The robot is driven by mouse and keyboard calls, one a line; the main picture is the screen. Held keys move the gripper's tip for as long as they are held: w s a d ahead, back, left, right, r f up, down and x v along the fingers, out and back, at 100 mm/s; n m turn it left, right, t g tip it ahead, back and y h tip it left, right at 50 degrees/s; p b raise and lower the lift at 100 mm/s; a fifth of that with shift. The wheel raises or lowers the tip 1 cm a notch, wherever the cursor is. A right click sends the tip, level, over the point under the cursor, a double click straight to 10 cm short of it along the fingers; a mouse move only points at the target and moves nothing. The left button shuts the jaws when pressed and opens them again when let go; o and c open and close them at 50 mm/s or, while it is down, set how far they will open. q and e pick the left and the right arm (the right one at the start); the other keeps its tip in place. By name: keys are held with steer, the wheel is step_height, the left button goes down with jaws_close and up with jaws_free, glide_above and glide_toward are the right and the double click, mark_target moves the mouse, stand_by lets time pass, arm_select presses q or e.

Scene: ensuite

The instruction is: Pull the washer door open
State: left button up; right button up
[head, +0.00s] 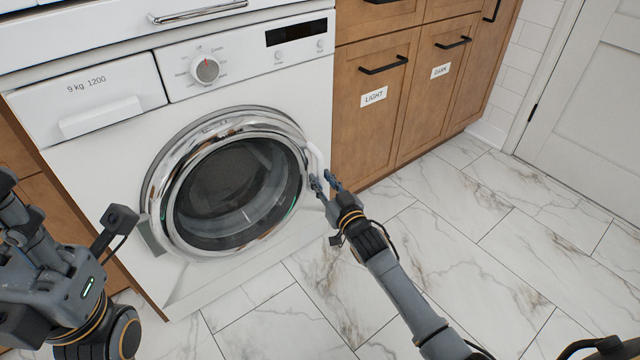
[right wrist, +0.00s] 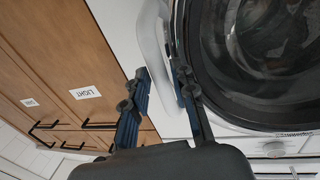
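The white washer (head: 95,160) has a round door (head: 235,190) with a chrome ring and dark glass; it looks closed. A white door handle (head: 315,158) is on the door's right side, and it also shows in the right wrist view (right wrist: 152,45). My right gripper (head: 326,182) is at the handle's lower part. Its fingers (right wrist: 163,82) are apart, one on each side of the handle; I cannot tell whether they touch it. My left gripper (head: 45,260) is at the lower left, away from the door; its fingertips are not clear.
Wooden cabinets with black handles and LIGHT (head: 374,96) and DARK (head: 441,71) labels stand right of the washer. A white room door (head: 590,110) is at the far right. The marble-tiled floor (head: 480,250) in front is clear apart from my arm above it.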

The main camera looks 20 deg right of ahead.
steer(key=shift+w+a, duration=0.15)
steer(key=shift+w, duration=0.7)
steer(key=shift+c, duration=0.5)
jaws_close()
